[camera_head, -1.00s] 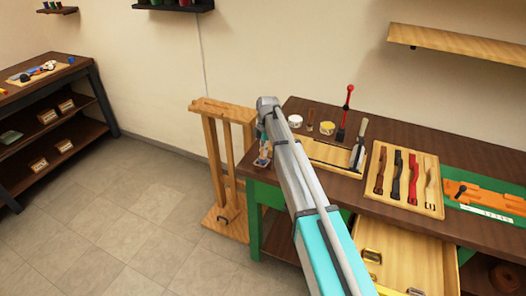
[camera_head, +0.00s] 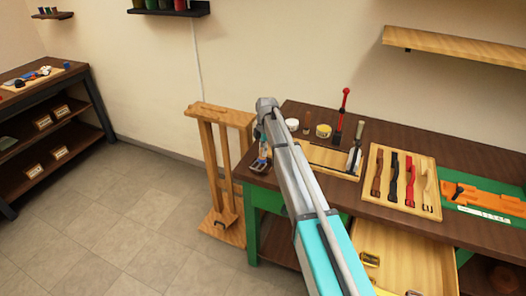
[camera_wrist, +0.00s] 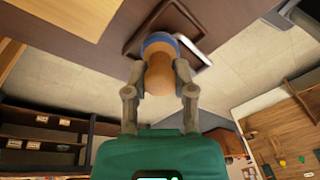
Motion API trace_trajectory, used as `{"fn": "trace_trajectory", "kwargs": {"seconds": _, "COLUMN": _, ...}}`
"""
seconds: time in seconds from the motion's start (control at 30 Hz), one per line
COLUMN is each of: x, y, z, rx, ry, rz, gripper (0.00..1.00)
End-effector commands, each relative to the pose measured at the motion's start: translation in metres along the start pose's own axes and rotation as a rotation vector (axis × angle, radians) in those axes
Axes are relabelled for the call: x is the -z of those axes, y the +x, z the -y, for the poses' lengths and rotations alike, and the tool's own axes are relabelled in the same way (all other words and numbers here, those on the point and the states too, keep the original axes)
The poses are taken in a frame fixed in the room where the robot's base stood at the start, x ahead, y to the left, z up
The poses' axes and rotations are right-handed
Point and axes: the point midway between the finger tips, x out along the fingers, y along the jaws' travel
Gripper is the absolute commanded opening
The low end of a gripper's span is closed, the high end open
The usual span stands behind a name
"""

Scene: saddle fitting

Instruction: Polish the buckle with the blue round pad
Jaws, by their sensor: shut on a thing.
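My gripper (camera_wrist: 159,88) is shut on the wooden knob of the blue round pad (camera_wrist: 158,42) in the wrist view. The pad's blue rim faces a dark brown square-framed piece with a pale metallic edge (camera_wrist: 196,48), close to it. I cannot tell whether they touch, or whether this is the buckle. In the head view my gripper (camera_head: 261,158) is at the bench's left end, largely hidden by my arm. A brass-coloured buckle (camera_head: 370,259) shows in the open drawer (camera_head: 410,255).
The brown workbench (camera_head: 440,150) carries a board of straps (camera_head: 402,180), small jars (camera_head: 323,131), a red-handled tool (camera_head: 342,115) and an orange strap (camera_head: 480,197) on a green mat. A wooden stand (camera_head: 222,160) is left of the bench. The floor further left is clear.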

Motion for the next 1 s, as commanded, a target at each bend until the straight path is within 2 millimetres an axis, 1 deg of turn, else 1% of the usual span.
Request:
{"fn": "trace_trajectory", "kwargs": {"seconds": 0.33, "x": 0.004, "y": 0.0, "z": 0.005, "rx": 0.003, "ry": -0.001, "rz": -0.001, "gripper": 0.0}}
{"fn": "trace_trajectory", "kwargs": {"seconds": 0.8, "x": 0.023, "y": -0.002, "z": 0.024, "rx": 0.003, "ry": -0.001, "rz": -0.001, "gripper": 0.0}}
{"fn": "trace_trajectory", "kwargs": {"seconds": 1.0, "x": 0.026, "y": -0.001, "z": 0.026, "rx": 0.002, "ry": -0.001, "rz": -0.001, "gripper": 0.0}}
